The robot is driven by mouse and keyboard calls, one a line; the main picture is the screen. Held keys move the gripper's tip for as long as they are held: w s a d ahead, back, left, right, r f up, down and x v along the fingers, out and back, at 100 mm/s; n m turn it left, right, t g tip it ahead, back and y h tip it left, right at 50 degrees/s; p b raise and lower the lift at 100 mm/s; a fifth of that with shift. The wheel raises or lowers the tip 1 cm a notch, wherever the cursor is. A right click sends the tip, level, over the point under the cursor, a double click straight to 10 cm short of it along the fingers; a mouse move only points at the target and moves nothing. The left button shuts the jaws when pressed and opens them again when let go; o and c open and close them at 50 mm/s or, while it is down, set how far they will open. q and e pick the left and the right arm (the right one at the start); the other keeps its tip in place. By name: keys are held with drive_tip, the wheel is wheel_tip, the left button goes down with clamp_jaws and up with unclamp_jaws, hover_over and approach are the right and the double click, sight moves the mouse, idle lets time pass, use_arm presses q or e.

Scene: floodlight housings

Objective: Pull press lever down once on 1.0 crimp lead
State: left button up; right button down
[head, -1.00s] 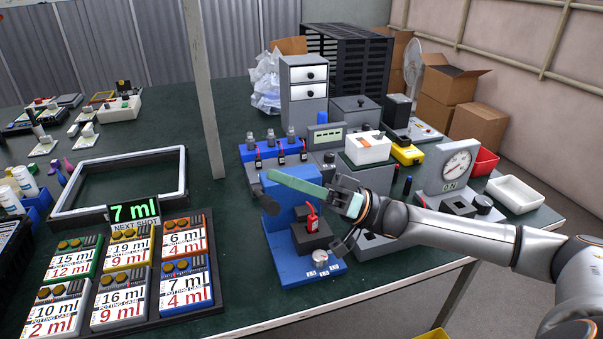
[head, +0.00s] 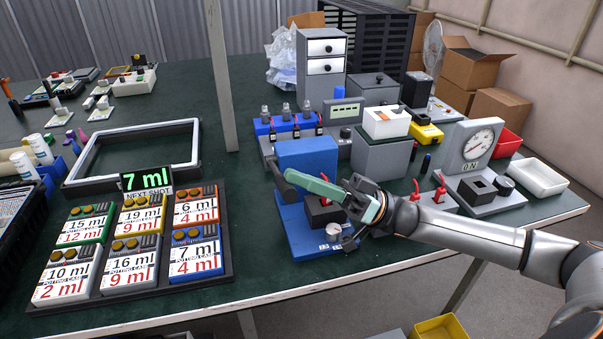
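The blue crimp press (head: 306,153) stands at the table's front edge, its base reaching toward me. Its dark lever (head: 278,178) is at the left side of the press body and slopes down toward me. My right gripper (head: 312,188) crosses in front of the press. Its green fingers point left, and their tips overlap the lever in the picture; I cannot tell whether they touch it. Whether the fingers are parted is unclear. The crimp lead's red part (head: 325,202) shows on the dark block, mostly hidden behind my gripper. My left gripper is out of view.
A grey block with a white box (head: 386,122) stands behind my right arm. A round-dial gauge (head: 478,145) and a white tray (head: 538,178) are to the right. Several potting cases lie in a dark rack (head: 225,268) at left. The table between rack and press is clear.

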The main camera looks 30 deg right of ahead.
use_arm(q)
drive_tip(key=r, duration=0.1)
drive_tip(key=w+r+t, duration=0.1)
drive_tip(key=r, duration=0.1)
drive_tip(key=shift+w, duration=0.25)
use_arm(e)
drive_tip(key=f, duration=0.1)
drive_tip(key=s+f, duration=0.1)
drive_tip(key=f, duration=0.1)
drive_tip(key=shift+a+n, duration=0.15)
drive_tip(key=shift+n, duration=0.25)
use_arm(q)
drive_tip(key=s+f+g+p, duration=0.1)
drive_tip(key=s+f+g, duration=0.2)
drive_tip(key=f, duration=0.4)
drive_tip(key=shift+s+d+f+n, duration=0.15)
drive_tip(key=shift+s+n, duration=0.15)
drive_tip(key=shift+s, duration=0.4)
use_arm(e)
drive_tip(key=s+d, duration=0.4)
drive_tip(key=d, duration=0.8)
drive_tip(key=shift+s+d+f, duration=0.15)
drive_tip(key=shift+s, duration=0.2)
